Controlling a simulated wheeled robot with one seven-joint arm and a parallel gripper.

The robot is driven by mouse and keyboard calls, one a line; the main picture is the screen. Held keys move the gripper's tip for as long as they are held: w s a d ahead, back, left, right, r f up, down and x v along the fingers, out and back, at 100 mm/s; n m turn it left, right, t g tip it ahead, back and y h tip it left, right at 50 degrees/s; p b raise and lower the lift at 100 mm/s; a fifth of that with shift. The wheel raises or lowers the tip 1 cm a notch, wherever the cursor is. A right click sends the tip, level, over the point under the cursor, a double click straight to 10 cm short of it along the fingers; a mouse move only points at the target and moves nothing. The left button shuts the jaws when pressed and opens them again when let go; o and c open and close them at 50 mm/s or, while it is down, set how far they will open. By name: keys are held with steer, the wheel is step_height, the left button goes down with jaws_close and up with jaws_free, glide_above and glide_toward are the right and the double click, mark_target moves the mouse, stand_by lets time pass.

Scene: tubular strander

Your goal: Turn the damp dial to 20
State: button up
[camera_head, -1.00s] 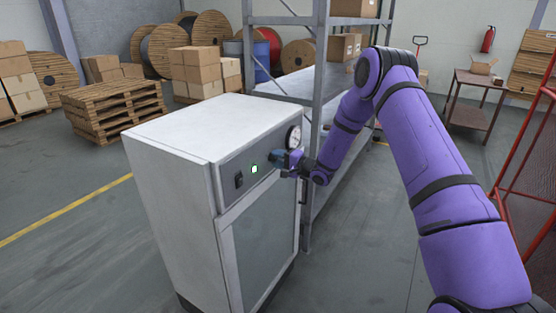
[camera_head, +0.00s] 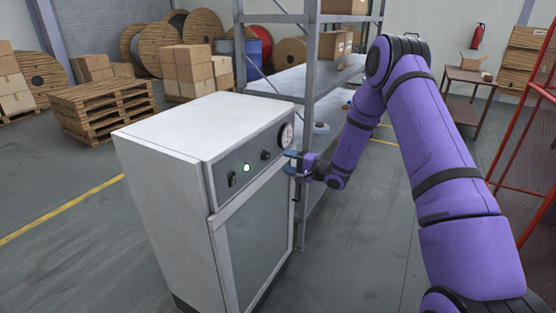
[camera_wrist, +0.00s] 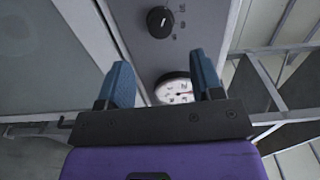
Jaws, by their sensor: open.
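The cabinet (camera_head: 190,135) has a grey control panel on the upper part of its front. A small black dial (camera_head: 265,154) sits on the panel between a lit green light (camera_head: 246,168) and a round white gauge (camera_head: 286,136). The dial also shows at the top of the wrist view (camera_wrist: 160,21), with small marks beside it that I cannot read. My gripper (camera_head: 291,162) is in front of the panel's right end, to the right of the dial and apart from it. In the wrist view my gripper (camera_wrist: 160,85) has its blue fingers spread, with nothing between them.
A black switch (camera_head: 231,179) is on the panel's left. A metal shelf rack (camera_head: 310,95) stands close behind and to the right of the cabinet. Pallets (camera_head: 105,108) and cartons are at the back left. The floor left of the cabinet is clear.

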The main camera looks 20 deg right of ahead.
steer(key=shift+v, duration=1.5)
steer(key=s+a+r+n+g+h, duration=0.1)
steer(key=s+a+r+n+g, duration=0.4)
steer(key=s+r, duration=0.6)
steer(key=s+a+r+n+g, duration=0.3)
steer(key=s+a+r+g, duration=0.35)
steer(key=s+r, duration=0.45)
steer(key=s+d+r+t+h, duration=0.1)
steer(key=s+d+r+h, duration=0.2)
steer(key=s, duration=0.5)
steer(key=s+d+r+n+t+h, duration=0.1)
steer(key=s+d+r+h, duration=0.2)
steer(key=s, duration=0.5)
steer(key=s+d+r+t+h, duration=0.1)
steer(key=s+d+r+h, duration=0.1)
steer(key=s+h, duration=0.3)
steer(key=s+d, duration=0.1)
steer(key=s, duration=0.2)
steer(key=shift+r, duration=0.4)
steer(key=shift+d+t, duration=0.15)
steer(key=shift+t, duration=0.1)
